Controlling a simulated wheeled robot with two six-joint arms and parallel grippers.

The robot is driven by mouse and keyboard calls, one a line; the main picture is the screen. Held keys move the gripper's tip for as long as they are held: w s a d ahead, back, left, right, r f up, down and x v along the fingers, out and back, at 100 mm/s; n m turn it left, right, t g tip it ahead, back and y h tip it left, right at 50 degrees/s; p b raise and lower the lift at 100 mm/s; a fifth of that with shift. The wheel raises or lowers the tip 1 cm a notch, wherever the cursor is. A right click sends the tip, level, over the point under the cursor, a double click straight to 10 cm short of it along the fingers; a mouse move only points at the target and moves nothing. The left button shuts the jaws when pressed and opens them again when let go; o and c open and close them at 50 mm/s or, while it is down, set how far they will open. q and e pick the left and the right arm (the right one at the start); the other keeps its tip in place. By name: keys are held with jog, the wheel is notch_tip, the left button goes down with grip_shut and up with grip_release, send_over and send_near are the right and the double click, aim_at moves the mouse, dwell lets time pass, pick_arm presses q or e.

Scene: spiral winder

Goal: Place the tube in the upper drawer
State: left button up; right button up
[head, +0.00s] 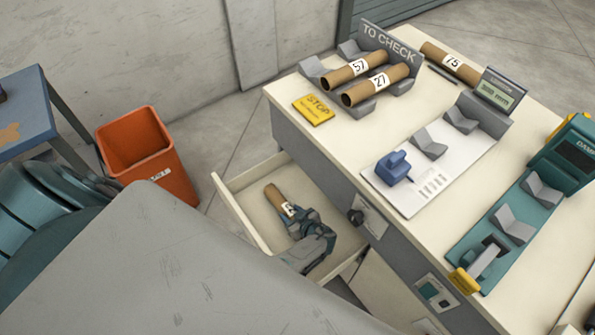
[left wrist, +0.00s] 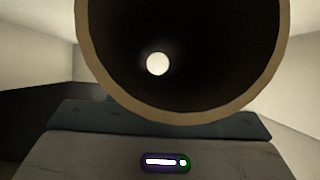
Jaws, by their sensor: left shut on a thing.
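The brown cardboard tube (head: 276,199) with a white number label is inside the open upper drawer (head: 234,204), at the desk's left end. My left gripper (head: 294,213) is shut on this tube, over the drawer's inside. The gripper hides the tube's near part, and its label is partly covered. I cannot tell whether the tube touches the drawer floor. In the left wrist view the tube's round open end (left wrist: 185,112) fills the upper middle, with a bright spot showing through it. Pale drawer walls show at both sides. My right gripper is not in view.
Tubes 57 (head: 352,69) and 27 (head: 376,85) lie in grey cradles by the TO CHECK sign (head: 389,42). Tube 75 (head: 451,63) lies behind. A yellow STOP block (head: 313,110) and gauge stations stand on the desk. An orange bin (head: 150,155) stands left of the drawer.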

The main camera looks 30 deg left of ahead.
pick_arm(q)
jog(key=shift+w+d+f, duration=0.2)
jog(key=shift+w+d, duration=0.05)
jog(key=shift+w, duration=0.4)
jog(key=shift+w+d+f, duration=0.2)
jog(key=shift+w, duration=0.4)
jog(key=shift+f+b, duration=0.35)
jog(key=shift+b, duration=0.1)
jog(key=o, duration=1)
jog(key=shift+r, duration=0.1)
